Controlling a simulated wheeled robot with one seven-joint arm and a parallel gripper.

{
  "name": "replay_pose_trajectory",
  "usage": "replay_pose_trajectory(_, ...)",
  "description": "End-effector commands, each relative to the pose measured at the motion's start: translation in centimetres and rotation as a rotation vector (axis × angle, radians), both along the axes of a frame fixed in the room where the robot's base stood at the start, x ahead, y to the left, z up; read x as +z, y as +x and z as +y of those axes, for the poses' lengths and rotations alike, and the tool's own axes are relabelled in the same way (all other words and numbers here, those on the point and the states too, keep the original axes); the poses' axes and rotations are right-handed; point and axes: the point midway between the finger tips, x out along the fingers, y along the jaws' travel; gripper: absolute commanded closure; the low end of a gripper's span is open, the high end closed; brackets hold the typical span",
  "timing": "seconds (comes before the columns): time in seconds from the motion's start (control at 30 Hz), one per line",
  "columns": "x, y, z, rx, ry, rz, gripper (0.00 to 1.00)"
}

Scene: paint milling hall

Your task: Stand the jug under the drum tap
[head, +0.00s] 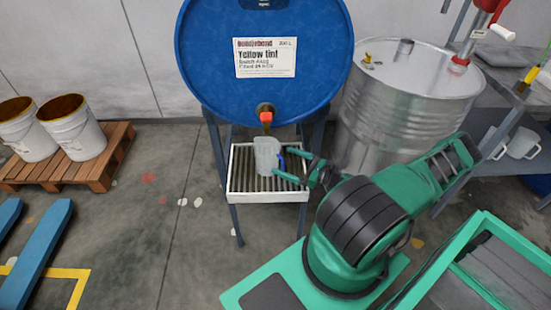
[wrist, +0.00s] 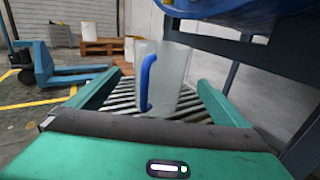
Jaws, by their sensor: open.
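The translucent jug (head: 267,150) with a blue handle stands upright on the slatted drip tray (head: 236,187), below the red-handled drum tap (head: 266,117). In the head view its mouth appears just under the tap outlet; the exact alignment is hard to tell. My gripper (head: 293,166) is open at the jug's right, on the handle side. In the wrist view the jug (wrist: 174,75) stands ahead between the lines of my two spread fingers, its blue handle facing me. The tap is not visible in the wrist view.
The blue drum (head: 218,80) rests on a dark stand above the tray. A steel drum (head: 385,120) stands close right. A pallet (head: 103,160) with white buckets is at left, and a blue pallet truck (head: 38,250) is nearer. Other jugs (head: 523,143) sit on a right shelf.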

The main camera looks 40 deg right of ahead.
Motion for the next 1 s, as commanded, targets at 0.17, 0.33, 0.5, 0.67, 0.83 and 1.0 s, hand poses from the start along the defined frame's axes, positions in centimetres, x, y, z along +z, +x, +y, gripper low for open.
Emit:
replay_pose_trajectory(0.17,0.0,-2.2,-1.1,-0.002,0.000,0.000,0.01)
replay_pose_trajectory(0.33,0.0,-3.0,-1.5,0.000,0.000,0.000,0.01)
replay_pose_trajectory(0.5,0.0,-3.1,-1.5,0.000,0.000,0.000,0.01)
replay_pose_trajectory(0.67,0.0,-3.1,-1.5,0.000,0.001,0.000,0.01)
replay_pose_trajectory(0.83,0.0,-3.1,-1.5,0.000,0.001,0.000,0.01)
replay_pose_trajectory(1.0,0.0,-3.1,-1.5,0.000,0.001,0.000,0.01)
